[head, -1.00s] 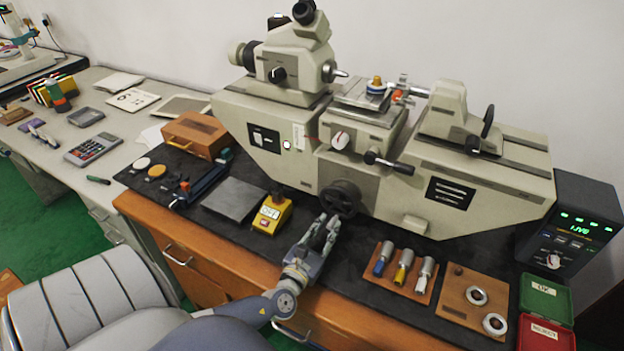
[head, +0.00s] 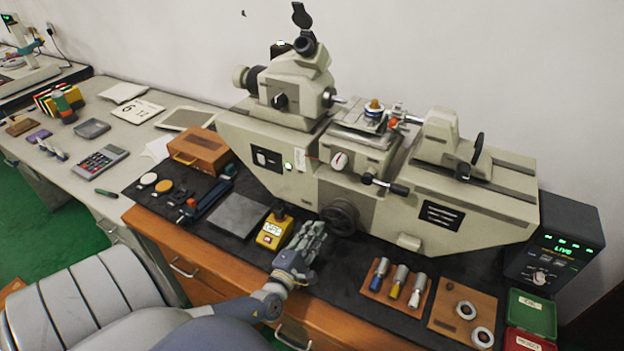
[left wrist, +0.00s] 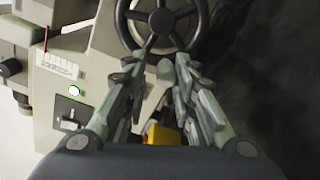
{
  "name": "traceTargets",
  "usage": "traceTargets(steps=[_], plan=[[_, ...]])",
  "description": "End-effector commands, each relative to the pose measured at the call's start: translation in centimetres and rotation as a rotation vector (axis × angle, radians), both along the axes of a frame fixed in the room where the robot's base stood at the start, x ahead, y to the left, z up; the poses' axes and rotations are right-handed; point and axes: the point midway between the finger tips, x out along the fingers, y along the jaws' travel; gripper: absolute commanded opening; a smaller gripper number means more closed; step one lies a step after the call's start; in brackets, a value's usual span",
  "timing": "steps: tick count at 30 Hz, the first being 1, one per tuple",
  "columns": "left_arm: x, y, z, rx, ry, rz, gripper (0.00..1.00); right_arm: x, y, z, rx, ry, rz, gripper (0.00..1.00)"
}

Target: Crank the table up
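The measuring machine (head: 480,222) stands on the dark mat. Its black crank handwheel (head: 340,216) is low on the front, below the small table (head: 362,120). My left gripper (head: 314,229) is just left of and in front of the handwheel, fingers pointing at the machine. In the left wrist view the handwheel (left wrist: 162,20) is straight ahead, beyond the fingertips (left wrist: 158,68). The fingers are apart with nothing between them. They look close to the wheel's rim; I cannot tell whether they touch it. My right gripper is not in view.
A yellow box (head: 271,232) stands close to the left of my gripper. A wooden rack (head: 377,286) with several plugs and a board with rings (head: 440,318) lie to the right. A readout box (head: 550,250) and green tray (head: 533,312) are at the far right.

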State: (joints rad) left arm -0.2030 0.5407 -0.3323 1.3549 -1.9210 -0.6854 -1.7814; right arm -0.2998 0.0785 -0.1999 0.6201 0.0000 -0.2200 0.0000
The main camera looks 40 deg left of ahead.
Motion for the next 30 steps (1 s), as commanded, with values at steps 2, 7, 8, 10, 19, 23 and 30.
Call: traceTargets(steps=[2, 7, 8, 10, 19, 23, 30], plan=[[0.1, 0.3, 1.0, 0.063, 0.008, 0.004, 0.23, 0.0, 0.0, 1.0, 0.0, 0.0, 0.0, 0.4], [0.1, 0.4, 1.7, 0.199, 0.04, 0.004, 0.23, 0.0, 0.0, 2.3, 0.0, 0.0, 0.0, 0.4], [0.1, 0.4, 1.9, 0.223, 0.046, 0.005, 0.23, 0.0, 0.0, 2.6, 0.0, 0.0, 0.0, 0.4], [0.1, 0.5, 2.1, 0.278, 0.059, 0.004, 0.23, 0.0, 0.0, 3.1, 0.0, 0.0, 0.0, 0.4], [-1.2, 0.2, 1.9, 0.319, 0.071, 0.002, 0.23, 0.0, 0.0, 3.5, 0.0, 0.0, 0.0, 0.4], [-2.5, -0.2, 1.8, 0.318, 0.073, 0.001, 0.23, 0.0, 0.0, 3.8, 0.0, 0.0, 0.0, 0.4], [-4.8, -0.8, 1.7, 0.318, 0.074, -0.001, 0.23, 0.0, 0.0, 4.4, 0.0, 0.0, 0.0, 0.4]])
